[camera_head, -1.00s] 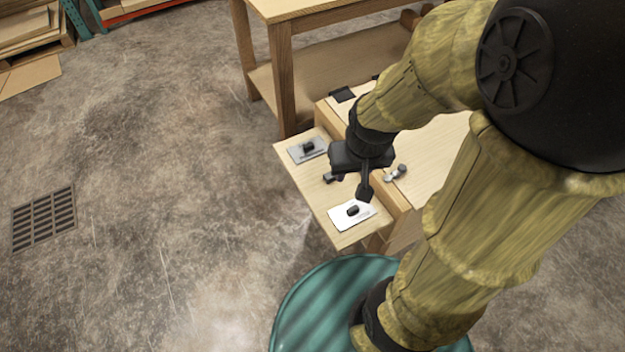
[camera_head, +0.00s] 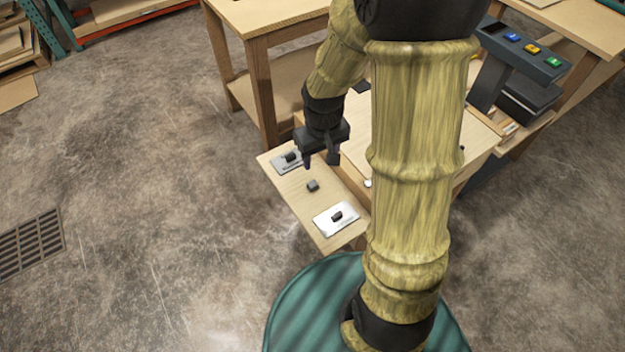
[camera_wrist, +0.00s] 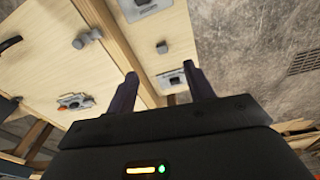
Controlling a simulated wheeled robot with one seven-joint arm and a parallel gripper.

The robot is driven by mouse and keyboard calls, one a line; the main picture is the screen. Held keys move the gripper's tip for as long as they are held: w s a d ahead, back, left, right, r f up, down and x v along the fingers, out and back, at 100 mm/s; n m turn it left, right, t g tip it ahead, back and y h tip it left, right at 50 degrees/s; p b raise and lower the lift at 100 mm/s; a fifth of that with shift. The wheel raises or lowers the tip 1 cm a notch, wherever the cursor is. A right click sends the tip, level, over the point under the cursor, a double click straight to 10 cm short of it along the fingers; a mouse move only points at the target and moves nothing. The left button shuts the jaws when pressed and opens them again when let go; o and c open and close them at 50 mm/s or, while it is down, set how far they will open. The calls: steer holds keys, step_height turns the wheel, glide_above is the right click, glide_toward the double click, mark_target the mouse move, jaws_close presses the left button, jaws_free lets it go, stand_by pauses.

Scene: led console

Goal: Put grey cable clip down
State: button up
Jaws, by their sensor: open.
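The grey cable clip (camera_head: 312,186), a small dark grey block, lies on the bare middle of the narrow wooden board (camera_head: 328,236), between two plates. In the wrist view the clip (camera_wrist: 162,47) sits beyond the fingertips, apart from them. My gripper (camera_head: 320,161) is open and empty, above the board near the far plate. Its two dark fingers (camera_wrist: 161,76) also show in the wrist view, spread apart with nothing between them touching.
A pale plate (camera_head: 348,222) and a grey plate (camera_head: 279,167) each carry a dark block. A grey knobbed piece (camera_wrist: 85,39) and a metal latch-like part (camera_wrist: 75,102) are on the adjoining tabletop. A console with coloured buttons (camera_head: 533,48) stands at right.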

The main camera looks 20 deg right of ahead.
steer(key=w+f+n+g+p, duration=0.1)
steer(key=w+f+p, duration=0.1)
steer(key=w, duration=0.3)
steer(key=shift+w+f+n, duration=0.3)
steer(key=shift+w+f, duration=0.1)
steer(key=shift+f, duration=0.05)
glide_above(314, 186)
step_height(314, 186, down, 12)
steer(key=shift+w+f, duration=0.1)
steer(key=shift+f, duration=0.1)
step_height(314, 186, down, 5)
stand_by(0.5)
